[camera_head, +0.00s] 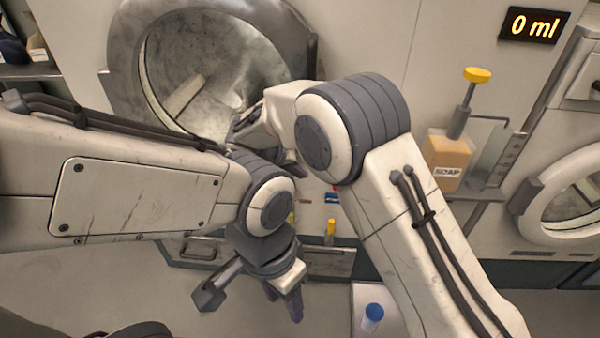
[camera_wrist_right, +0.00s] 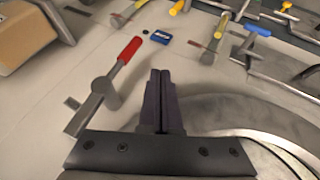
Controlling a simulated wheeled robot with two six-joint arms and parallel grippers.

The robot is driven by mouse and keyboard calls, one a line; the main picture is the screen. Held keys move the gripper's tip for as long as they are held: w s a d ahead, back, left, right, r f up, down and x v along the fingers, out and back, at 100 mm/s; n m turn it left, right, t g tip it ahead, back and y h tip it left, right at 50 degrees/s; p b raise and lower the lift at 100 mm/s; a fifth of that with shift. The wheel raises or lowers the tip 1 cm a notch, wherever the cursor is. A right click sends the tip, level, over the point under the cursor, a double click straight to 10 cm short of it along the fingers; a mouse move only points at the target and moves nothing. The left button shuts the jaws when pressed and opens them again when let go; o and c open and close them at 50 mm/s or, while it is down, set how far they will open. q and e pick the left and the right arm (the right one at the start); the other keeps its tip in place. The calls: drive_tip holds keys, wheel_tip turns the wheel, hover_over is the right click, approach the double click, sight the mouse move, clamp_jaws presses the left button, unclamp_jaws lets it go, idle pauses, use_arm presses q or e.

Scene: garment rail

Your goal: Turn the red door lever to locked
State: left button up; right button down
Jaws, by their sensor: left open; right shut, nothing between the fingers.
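The red door lever (camera_wrist_right: 129,50) has a red grip on a grey arm and hub and stands out from the pale panel in the right wrist view. It slants up to the right, left of my right gripper (camera_wrist_right: 159,72). The right gripper's fingers are shut together, empty and apart from the lever. In the head view I cannot make out the lever; my right arm covers much of that area. My left gripper (camera_head: 284,299) is open and empty, low in the head view, above the floor.
A round machine door (camera_head: 205,60) is at the upper left. A soap bottle (camera_head: 447,160) with a yellow pump stands on a shelf at right. Below my right arm is a blue-capped container (camera_head: 372,315). A small blue block (camera_wrist_right: 159,37) is near the lever.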

drive_tip(key=w+d+f, duration=0.4)
drive_tip(key=d+f, duration=0.1)
drive_tip(key=d, duration=0.2)
drive_tip(key=shift+w+f+p, duration=0.2)
drive_tip(key=shift+f+p, duration=0.2)
drive_tip(key=shift+a, duration=0.1)
